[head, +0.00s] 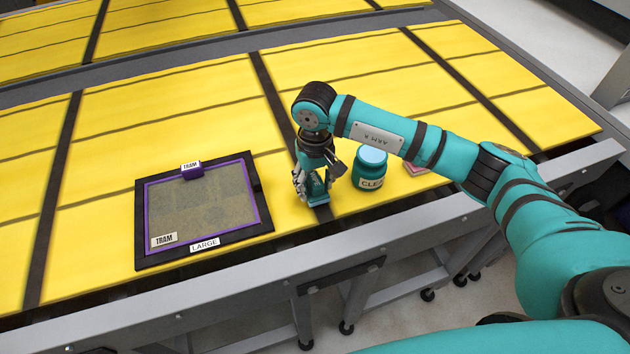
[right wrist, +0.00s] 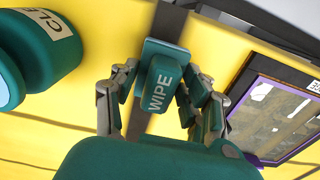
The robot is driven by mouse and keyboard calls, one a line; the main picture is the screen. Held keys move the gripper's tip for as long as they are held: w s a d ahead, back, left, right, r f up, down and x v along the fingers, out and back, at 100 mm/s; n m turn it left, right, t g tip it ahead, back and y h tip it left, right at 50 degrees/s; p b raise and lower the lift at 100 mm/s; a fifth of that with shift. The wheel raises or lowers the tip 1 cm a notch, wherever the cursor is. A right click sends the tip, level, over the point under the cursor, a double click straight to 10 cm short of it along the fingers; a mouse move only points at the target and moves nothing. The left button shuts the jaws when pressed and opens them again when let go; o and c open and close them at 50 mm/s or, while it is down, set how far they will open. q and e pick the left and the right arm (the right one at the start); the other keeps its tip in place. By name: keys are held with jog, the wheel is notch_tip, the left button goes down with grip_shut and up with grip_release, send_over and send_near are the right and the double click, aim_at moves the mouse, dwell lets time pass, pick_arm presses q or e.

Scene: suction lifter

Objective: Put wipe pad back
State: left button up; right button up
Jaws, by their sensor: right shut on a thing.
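The teal wipe pad (right wrist: 160,88), marked WIPE on its handle, is between the fingers of my right gripper (right wrist: 160,95) in the right wrist view. The gripper is shut on it. In the head view my right gripper (head: 312,187) points down at the yellow table's front edge, with the pad (head: 317,198) partly hidden under it. The pad is at or just above the table surface; I cannot tell whether it touches. It is over a dark strip between yellow panels. My left gripper is not in view.
A teal jar (head: 370,168) labelled CLE... stands just right of the gripper. A pinkish block (head: 416,169) lies behind my arm. A black frame (head: 263,205) with a purple inner border, labelled LARGE and TRAM, lies to the left. The yellow table (head: 180,115) behind is clear.

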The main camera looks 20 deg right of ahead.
jog(key=shift+f, duration=0.7)
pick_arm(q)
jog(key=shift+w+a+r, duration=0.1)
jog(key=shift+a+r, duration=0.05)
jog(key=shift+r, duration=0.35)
pick_arm(e)
jog(key=shift+f, duration=0.1)
jog(key=shift+f, duration=0.1)
jog(key=o, duration=1.1)
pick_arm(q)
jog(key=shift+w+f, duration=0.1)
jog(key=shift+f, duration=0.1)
